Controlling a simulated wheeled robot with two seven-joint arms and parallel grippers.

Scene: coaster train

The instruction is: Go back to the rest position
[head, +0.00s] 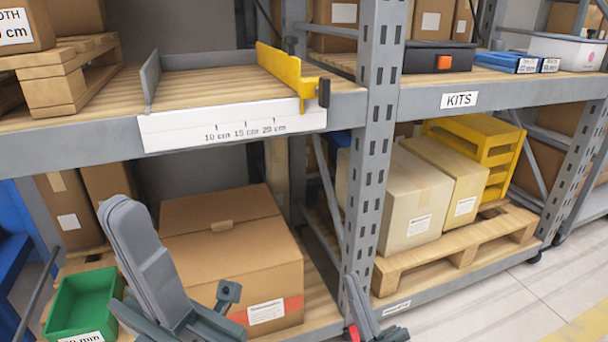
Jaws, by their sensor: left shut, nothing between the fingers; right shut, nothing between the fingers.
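My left gripper (123,210) is at the lower left of the head view. Its grey fingers point up, shut together and empty, in front of the lower shelf bay, between a green bin and a large brown carton (225,225). My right gripper (353,285) shows at the bottom edge, right of centre. Its fingers are shut and empty, in front of the foot of the grey rack upright (372,150). Only its upper part is in view; the rest is cut off by the frame. I cannot tell whether either gripper touches the rack.
Above is a shelf with a yellow stop (282,70) and a white scale strip (232,124). The green bin (84,303) stands low left. Right are the KITS shelf (500,86), cartons on a pallet (455,252) and a yellow crate (497,150). Floor is clear at lower right.

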